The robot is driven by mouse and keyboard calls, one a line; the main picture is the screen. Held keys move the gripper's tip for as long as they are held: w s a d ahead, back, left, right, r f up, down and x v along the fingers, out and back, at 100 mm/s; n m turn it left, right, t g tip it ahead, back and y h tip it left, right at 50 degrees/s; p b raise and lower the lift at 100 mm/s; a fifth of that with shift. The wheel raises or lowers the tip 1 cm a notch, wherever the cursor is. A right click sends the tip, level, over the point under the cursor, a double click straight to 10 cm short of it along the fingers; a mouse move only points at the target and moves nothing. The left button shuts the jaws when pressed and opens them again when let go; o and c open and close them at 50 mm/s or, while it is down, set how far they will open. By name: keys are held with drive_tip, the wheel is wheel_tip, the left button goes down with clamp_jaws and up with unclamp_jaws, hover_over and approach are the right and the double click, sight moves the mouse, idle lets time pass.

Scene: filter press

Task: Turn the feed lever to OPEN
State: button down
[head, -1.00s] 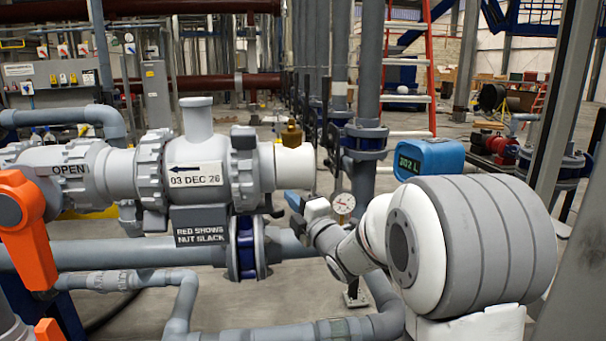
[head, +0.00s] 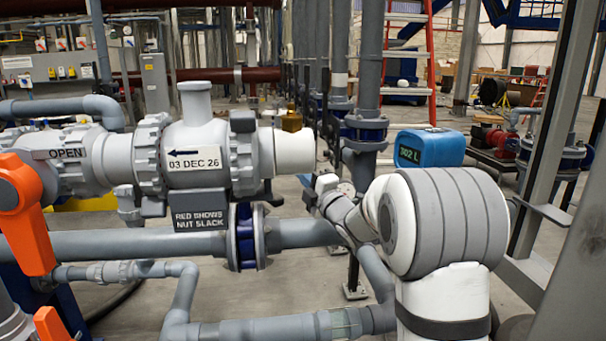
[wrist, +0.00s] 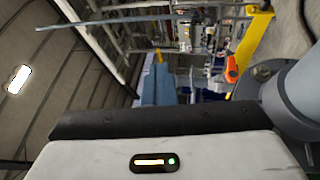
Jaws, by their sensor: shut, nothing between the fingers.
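A large orange lever (head: 25,220) hangs down at the left edge of the head view, on the grey pipework. Its rounded top is partly cut off by the frame. An OPEN label (head: 69,153) is on the pipe fitting to the right of its top. An orange handle (wrist: 231,70) also shows small in the wrist view; I cannot tell which one it is. My gripper (head: 312,198) is small and dark at the end of my white wrist, near the middle of the head view. It is shut and empty, well to the right of the lever.
A second orange handle (head: 48,322) is at the lower left. A grey valve body (head: 195,150) with a white pipe end (head: 294,150) lies between lever and gripper. A blue flange (head: 246,236) and lower pipes (head: 150,245) run beneath. A blue display box (head: 428,148) stands behind my arm.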

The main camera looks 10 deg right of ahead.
drive_tip(key=shift+w+d+b, duration=0.2)
drive_tip(key=shift+w+b, duration=0.15)
drive_tip(key=shift+w, duration=1.05)
drive_tip(key=shift+w+d+b, duration=0.15)
drive_tip(key=shift+w+b, duration=0.2)
drive_tip(key=shift+w, duration=1.05)
drive_tip(key=c, duration=1)
unclamp_jaws()
